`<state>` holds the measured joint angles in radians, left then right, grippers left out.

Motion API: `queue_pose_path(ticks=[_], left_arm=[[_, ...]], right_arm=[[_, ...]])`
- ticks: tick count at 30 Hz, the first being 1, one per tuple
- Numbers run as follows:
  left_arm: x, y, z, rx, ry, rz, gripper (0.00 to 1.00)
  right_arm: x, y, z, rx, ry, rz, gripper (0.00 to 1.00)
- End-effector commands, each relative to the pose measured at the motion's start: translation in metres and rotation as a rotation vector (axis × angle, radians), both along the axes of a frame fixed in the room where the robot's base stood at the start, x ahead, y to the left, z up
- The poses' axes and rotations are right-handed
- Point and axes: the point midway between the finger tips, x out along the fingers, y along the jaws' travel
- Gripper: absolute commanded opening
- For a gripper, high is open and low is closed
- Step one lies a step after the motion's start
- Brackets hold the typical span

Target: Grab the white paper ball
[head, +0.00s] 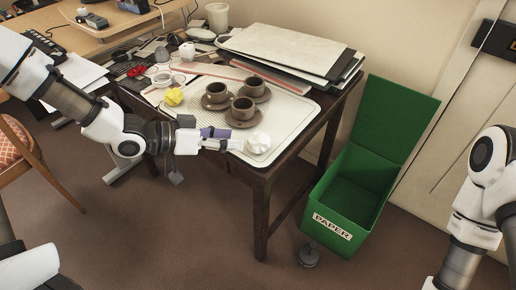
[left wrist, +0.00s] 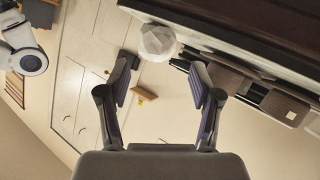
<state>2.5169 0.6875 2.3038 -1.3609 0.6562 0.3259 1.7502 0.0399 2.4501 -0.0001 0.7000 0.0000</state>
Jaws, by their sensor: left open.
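The white paper ball (head: 258,143) sits on the light tray (head: 283,140) near the table's front corner. In the left wrist view the ball (left wrist: 157,42) shows just beyond the fingertips, nearer the left finger. My left gripper (head: 238,141) is open and empty, reaching in from the left, low over the tray's front edge and beside the ball. Its two fingers stand apart in the left wrist view (left wrist: 163,63). My right arm shows at the right edge of the head view, but its gripper is out of view.
Several brown cups on saucers (head: 243,109) stand behind the ball on the tray. A yellow paper ball (head: 173,97) lies to their left. A stack of boards (head: 285,49) lies at the back. An open green bin marked PAPER (head: 326,225) stands right of the table.

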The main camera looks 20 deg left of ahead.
Motion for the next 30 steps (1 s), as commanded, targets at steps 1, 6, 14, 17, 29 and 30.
queue_pose_path(ticks=[1,6,14,17,29,30], left_arm=[[0.002,-0.004,-0.005,0.005,0.001,-0.004,0.64],[0.009,-0.015,-0.010,0.005,0.000,-0.004,0.64],[0.030,-0.045,-0.022,0.006,0.001,-0.004,0.64],[0.033,-0.049,-0.022,0.003,0.001,-0.002,0.64],[0.033,-0.048,-0.021,0.002,0.001,-0.001,0.40],[0.033,-0.048,-0.021,0.002,0.001,-0.001,0.40]], right_arm=[[0.000,0.000,-0.005,0.000,0.000,0.000,0.00],[0.000,0.000,-0.013,0.000,0.000,0.000,0.00],[0.000,0.000,-0.030,0.000,0.000,0.000,0.00],[0.000,0.000,-0.030,0.000,0.000,0.000,0.00],[0.000,0.000,-0.029,0.000,0.000,0.000,0.00],[0.000,0.000,-0.029,0.000,0.000,0.000,0.00]])
